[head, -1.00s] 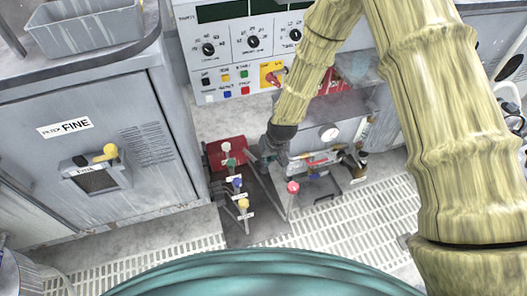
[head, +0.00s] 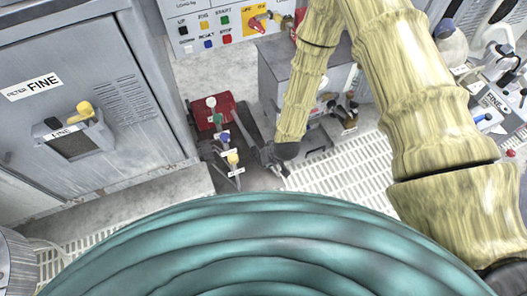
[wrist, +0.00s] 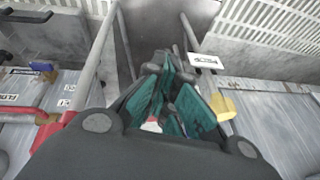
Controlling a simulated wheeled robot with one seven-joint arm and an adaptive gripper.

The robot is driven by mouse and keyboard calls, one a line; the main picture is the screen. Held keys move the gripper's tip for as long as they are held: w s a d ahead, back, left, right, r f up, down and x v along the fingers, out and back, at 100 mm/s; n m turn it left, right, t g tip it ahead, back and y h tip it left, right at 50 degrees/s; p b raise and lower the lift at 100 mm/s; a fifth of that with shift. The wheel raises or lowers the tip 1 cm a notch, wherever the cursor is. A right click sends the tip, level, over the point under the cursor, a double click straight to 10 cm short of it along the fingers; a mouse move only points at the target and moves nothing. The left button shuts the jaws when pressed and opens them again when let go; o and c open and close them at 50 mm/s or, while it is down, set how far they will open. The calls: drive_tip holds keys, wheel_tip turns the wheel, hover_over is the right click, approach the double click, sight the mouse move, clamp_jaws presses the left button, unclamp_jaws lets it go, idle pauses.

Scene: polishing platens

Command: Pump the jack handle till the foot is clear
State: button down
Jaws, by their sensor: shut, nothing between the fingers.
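My gripper (head: 281,169) is low over the floor, just right of the lever group in the head view. In the wrist view its teal-padded fingers (wrist: 168,78) are close together, with nothing clearly held. A grey rod (wrist: 103,55) runs along the left of the fingers, with red at its near end; I cannot tell whether it is the jack handle. A second rod (wrist: 190,34) passes on the right. No red-knobbed lever shows in the head view. The jack's foot cannot be made out.
Levers with white, green, blue and yellow knobs (head: 233,158) stand left of my gripper by a red block (head: 229,109). A FINE filter cabinet (head: 120,140) stands left, a grey machine (head: 278,70) behind. White floor grating (head: 335,172) is open to the right.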

drive_tip(key=shift+s+d+f, duration=0.15)
drive_tip(key=shift+s+f, duration=0.45)
drive_tip(key=shift+f, duration=0.15)
drive_tip(key=shift+d, duration=0.1)
drive_tip(key=p+v, duration=0.4)
drive_tip(key=v, duration=1)
drive_tip(key=shift+w+p, duration=0.25)
drive_tip(key=shift+p, duration=0.1)
idle(0.3)
